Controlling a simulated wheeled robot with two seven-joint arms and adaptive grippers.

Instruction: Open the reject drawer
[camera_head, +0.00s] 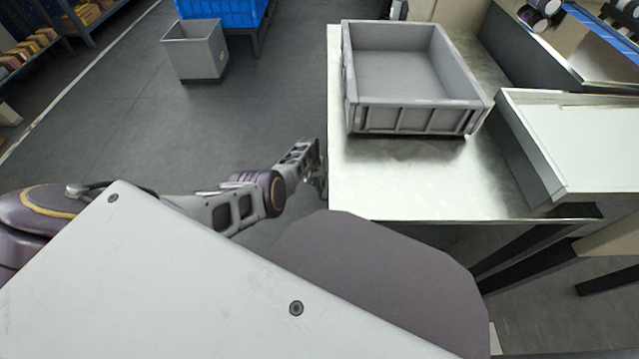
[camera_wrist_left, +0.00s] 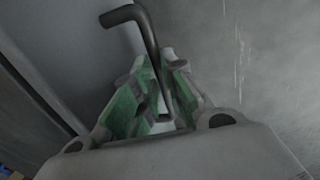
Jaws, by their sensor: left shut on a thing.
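A dark bent bar handle (camera_wrist_left: 152,45) shows in the left wrist view, in front of grey panels. My left gripper (camera_wrist_left: 165,100) is shut on this handle, with its green-and-grey fingers on either side of the bar. In the head view my left gripper (camera_head: 320,178) is at the left edge of the steel table (camera_head: 400,180), low and partly hidden by that edge. The handle and the drawer front cannot be made out in the head view, so I cannot tell how far the drawer is out. My right gripper is not in view.
A grey crate (camera_head: 410,115) stands on the table. A white-topped box (camera_head: 580,145) is at the right. A grey bin (camera_head: 195,50) and a blue crate (camera_head: 225,12) are at the back left. The floor left of the table is clear.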

